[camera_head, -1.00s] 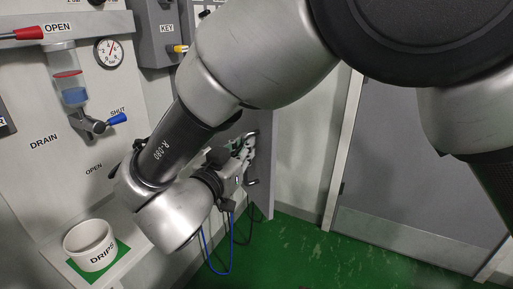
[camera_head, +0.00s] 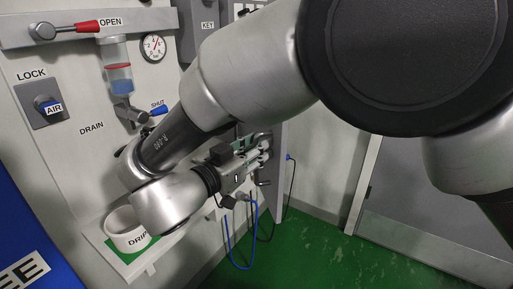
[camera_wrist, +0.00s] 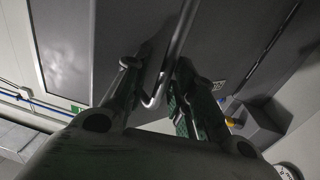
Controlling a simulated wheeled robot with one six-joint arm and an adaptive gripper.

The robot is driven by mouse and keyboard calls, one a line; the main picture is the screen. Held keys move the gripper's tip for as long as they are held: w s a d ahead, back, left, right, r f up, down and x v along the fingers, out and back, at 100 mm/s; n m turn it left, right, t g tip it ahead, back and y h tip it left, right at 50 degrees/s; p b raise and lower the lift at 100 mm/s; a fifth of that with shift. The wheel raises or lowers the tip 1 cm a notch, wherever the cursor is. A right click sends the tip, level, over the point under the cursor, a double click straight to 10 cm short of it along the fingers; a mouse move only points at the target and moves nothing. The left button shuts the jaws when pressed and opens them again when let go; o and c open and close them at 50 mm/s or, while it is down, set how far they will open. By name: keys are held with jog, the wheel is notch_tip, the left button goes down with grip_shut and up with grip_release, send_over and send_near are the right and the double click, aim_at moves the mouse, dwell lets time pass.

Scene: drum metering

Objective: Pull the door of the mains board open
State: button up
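The mains board door (camera_head: 278,175) is a narrow grey panel standing out from the wall, just right of my gripper (camera_head: 268,145) in the head view. My arm hides much of the board. In the wrist view a large grey panel (camera_wrist: 70,45), which looks like this door, fills the upper part. A bent metal bar handle (camera_wrist: 180,40) runs between the two fingers of my gripper (camera_wrist: 158,70). The fingers stand apart, with visible space beside the bar. The bar lies nearer the right finger, and I cannot tell whether it touches.
A white DRIPS cup (camera_head: 126,228) stands on a shelf at lower left. An AIR lock (camera_head: 47,107), a red OPEN lever (camera_head: 75,28) and a gauge (camera_head: 154,47) are on the wall panel. Blue cable (camera_head: 240,264) hangs below the gripper. Green floor (camera_head: 320,255) is clear at right.

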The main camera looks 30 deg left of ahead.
dwell(0.3)
jog(key=v, duration=1.2)
